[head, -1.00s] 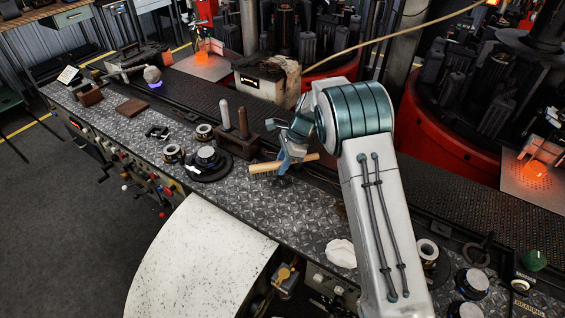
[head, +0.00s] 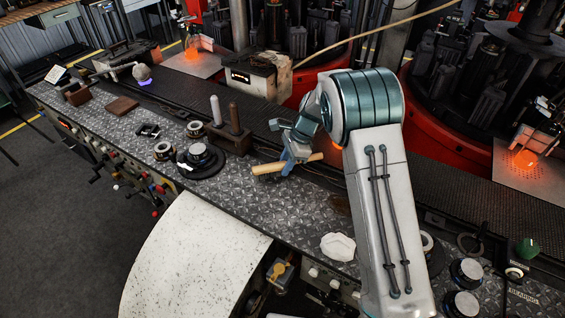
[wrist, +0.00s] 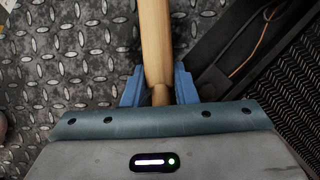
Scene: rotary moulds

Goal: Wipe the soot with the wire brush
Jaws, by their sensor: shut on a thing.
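The wire brush (head: 271,168) shows as a pale wooden bar above the diamond-plate bench top (head: 240,215) in the head view. My gripper (head: 292,160) is shut on it. In the wrist view the wooden brush (wrist: 154,45) runs up from between the blue fingers of my gripper (wrist: 160,92), over the metal plate. Its bristles are hidden in both views, and I cannot tell whether it touches the plate. A dark brownish patch (head: 341,204) lies on the plate right of the brush, partly beside my arm; I cannot tell whether it is soot.
A block with two upright pegs (head: 235,140) stands left of the brush. A round black base (head: 203,163) and a crumpled white cloth (head: 338,246) lie on the bench. A dark conveyor (head: 440,180) runs behind. Bare plate lies in front of the brush.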

